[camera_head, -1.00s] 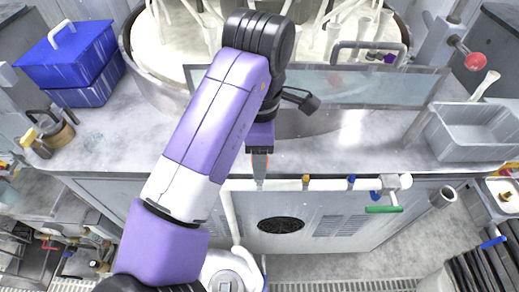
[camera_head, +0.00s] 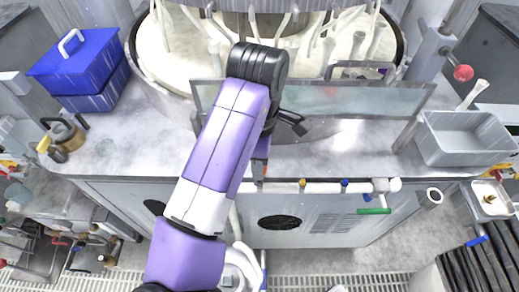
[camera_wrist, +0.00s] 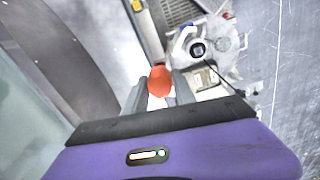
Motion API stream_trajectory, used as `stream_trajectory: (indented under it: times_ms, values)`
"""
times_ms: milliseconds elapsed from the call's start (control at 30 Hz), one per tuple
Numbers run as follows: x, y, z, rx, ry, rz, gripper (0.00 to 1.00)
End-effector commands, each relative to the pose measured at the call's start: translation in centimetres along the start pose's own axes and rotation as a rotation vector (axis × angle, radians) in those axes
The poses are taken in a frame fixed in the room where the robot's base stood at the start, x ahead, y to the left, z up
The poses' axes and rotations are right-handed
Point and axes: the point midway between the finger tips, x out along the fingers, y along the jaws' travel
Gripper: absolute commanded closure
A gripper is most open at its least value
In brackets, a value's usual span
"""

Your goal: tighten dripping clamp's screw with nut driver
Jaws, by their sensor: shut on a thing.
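My gripper (camera_head: 259,172) is at the front edge of the bench, in front of the platen machine, just above the left part of a white pipe. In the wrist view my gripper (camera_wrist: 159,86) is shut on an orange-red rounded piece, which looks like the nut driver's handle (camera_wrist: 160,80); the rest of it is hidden. The white pipe (camera_head: 325,187) runs along the bench front with small coloured clamps, among them a yellow one (camera_head: 302,185) and a blue one (camera_head: 345,185). I cannot tell which clamp drips.
A green-handled valve (camera_head: 374,211) sits at the pipe's right end. A clear splash panel (camera_head: 340,100) stands behind my arm. A grey tray (camera_head: 465,137) is at right, a blue box (camera_head: 88,65) at left. The wrist view shows a grey round fitting (camera_wrist: 222,44).

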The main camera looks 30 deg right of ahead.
Motion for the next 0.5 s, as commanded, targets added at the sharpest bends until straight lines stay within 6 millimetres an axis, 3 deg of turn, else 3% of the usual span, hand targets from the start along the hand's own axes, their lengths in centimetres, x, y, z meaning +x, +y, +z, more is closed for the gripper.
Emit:
stream_trajectory:
  times_ms: [33,500]
  values:
    - [-0.70,-0.01,0.04,0.013,-0.002,0.001,1.00]
    - [0.24,0.04,0.06,0.130,0.006,0.003,1.00]
